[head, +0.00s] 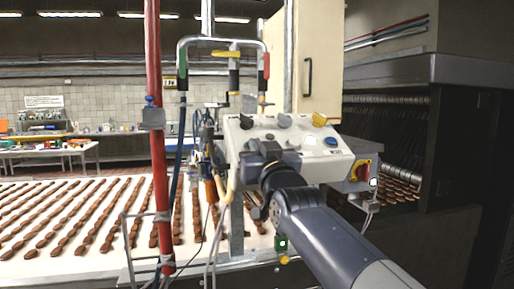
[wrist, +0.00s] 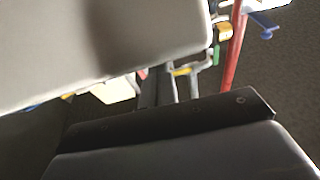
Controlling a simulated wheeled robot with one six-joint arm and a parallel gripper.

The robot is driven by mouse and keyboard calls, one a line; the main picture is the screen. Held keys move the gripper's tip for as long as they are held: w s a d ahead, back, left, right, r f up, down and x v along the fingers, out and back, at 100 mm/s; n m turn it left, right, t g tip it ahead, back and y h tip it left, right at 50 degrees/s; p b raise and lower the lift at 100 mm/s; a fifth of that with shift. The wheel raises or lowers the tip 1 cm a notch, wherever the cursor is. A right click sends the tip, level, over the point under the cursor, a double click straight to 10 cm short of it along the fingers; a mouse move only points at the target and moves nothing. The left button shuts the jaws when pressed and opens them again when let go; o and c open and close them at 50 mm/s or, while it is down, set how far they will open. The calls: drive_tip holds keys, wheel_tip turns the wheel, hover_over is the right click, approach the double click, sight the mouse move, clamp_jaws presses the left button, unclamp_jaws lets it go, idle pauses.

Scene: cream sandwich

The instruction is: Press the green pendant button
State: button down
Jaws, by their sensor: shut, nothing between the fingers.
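A small green piece (head: 282,243) with a pale spot shows low in the head view, just left of my forearm, with a yellow knob (head: 285,260) under it. It looks like the pendant's green button, but it is too small to be sure. My gripper (head: 250,152) is up in front of the left part of the control console, above that green piece and apart from it. The pendant's green piece cannot be made out in the wrist view.
The pale console (head: 318,140) carries several knobs and a red-yellow switch (head: 361,170). A red post (head: 157,150), a tube frame with coloured grips (head: 182,70) and hanging cables crowd the left. A conveyor (head: 60,235) with rows of brown pieces lies behind. A large pale surface (wrist: 90,45) fills the wrist view's upper left.

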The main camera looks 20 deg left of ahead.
drive_tip(key=s+d+b, duration=0.3)
drive_tip(key=s+d, duration=0.3)
drive_tip(key=s, duration=0.3)
drive_tip(key=shift+s+d, duration=0.2)
drive_tip(key=shift+s, duration=0.1)
drive_tip(key=shift+w+r, duration=0.1)
drive_tip(key=shift+r, duration=0.05)
idle(1.3)
drive_tip(key=s+r+p+x, duration=0.1)
drive_tip(key=r+p+x, duration=0.15)
drive_tip(key=x, duration=0.55)
drive_tip(key=s+d+f, duration=0.1)
drive_tip(key=s, duration=0.1)
drive_tip(key=s+d+f+b, duration=0.1)
drive_tip(key=d+f, duration=0.1)
drive_tip(key=shift+s+d, duration=0.1)
drive_tip(key=shift+s, duration=0.3)
drive_tip(key=shift+w, duration=0.1)
